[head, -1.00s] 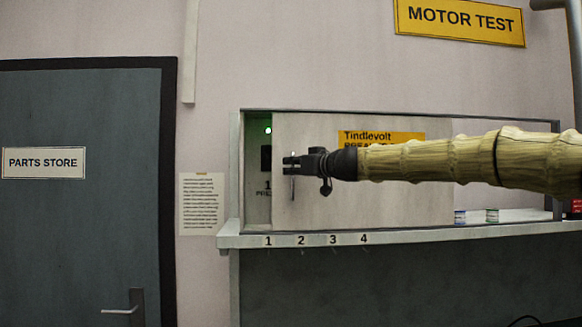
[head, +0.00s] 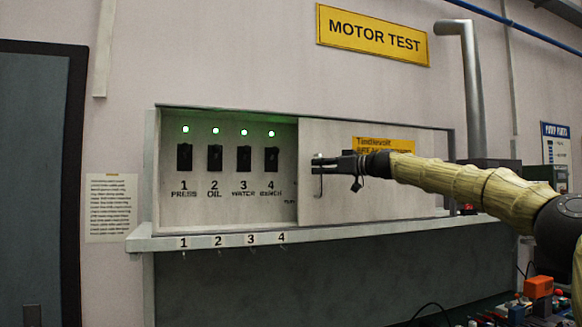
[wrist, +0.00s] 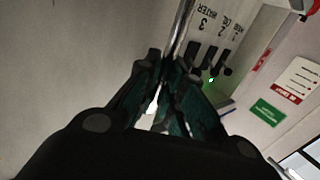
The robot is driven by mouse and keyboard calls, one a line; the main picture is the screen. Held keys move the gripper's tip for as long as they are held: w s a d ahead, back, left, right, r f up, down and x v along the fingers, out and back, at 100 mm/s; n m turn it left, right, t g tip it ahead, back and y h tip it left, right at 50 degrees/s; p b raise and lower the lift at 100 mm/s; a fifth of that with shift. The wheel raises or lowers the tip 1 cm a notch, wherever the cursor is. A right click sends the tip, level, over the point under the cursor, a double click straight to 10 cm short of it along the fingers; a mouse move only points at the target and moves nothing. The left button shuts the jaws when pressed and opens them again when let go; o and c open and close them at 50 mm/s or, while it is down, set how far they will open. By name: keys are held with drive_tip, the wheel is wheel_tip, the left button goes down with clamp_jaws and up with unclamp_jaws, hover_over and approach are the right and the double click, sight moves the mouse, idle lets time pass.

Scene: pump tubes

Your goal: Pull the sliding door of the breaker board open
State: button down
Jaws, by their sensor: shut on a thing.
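The pale sliding door (head: 345,205) of the breaker board stands well to the right. The left part of the board (head: 225,213) is uncovered. My gripper (head: 319,163) reaches in from the right and is shut on the door's thin upright metal handle (head: 319,187). In the wrist view the handle (wrist: 179,28) runs up from between my fingers (wrist: 168,62). Several black switches show in a row, from PRESS (head: 184,157) to BENCH (head: 271,160), each with a lit green lamp above. My arm partly hides the yellow Tindlevolt label (head: 383,145) on the door.
A numbered shelf ledge (head: 210,241) juts out below the board. A grey pipe (head: 472,90) stands to the right. Orange and red parts (head: 538,287) lie at the bottom right. A dark door (head: 35,180) is at the far left.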

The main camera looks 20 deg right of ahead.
drive_tip(key=d+p, duration=0.2)
drive_tip(key=d, duration=0.7)
drive_tip(key=shift+w+d, duration=0.2)
drive_tip(key=shift+w, duration=0.15)
drive_tip(key=shift+r, duration=0.1)
drive_tip(key=c, duration=1.5)
unclamp_jaws()
drive_tip(key=shift+c, duration=0.2)
drive_tip(key=shift+a, duration=0.1)
drive_tip(key=v, duration=1.2)
drive_tip(key=shift+w, duration=0.1)
